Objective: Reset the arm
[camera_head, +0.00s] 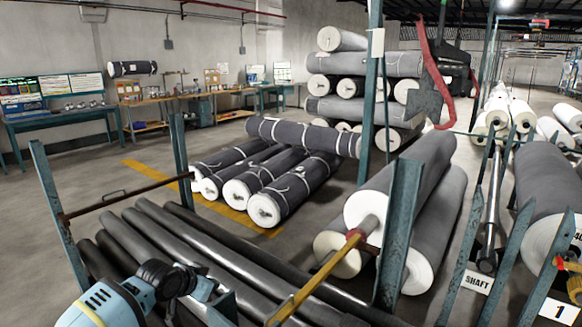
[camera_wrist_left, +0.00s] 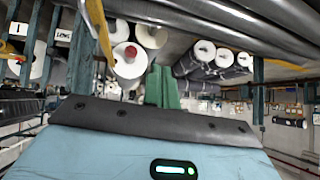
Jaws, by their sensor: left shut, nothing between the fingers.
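My left arm (camera_head: 112,302) comes in at the lower left of the head view, light blue with a black joint, in front of dark pipes. Its gripper is hard to make out there. In the left wrist view my left gripper (camera_wrist_left: 162,86) shows as two green fingers, closed together with nothing between them. The wrist picture is upside down, with white roll ends and dark pipes beyond the fingers. My right arm and gripper are not in view.
Long dark pipes (camera_head: 205,245) lie in a rack with teal posts (camera_head: 400,225) close to my left arm. Wrapped rolls (camera_head: 290,190) lie behind. Open floor (camera_head: 70,180) is at the left.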

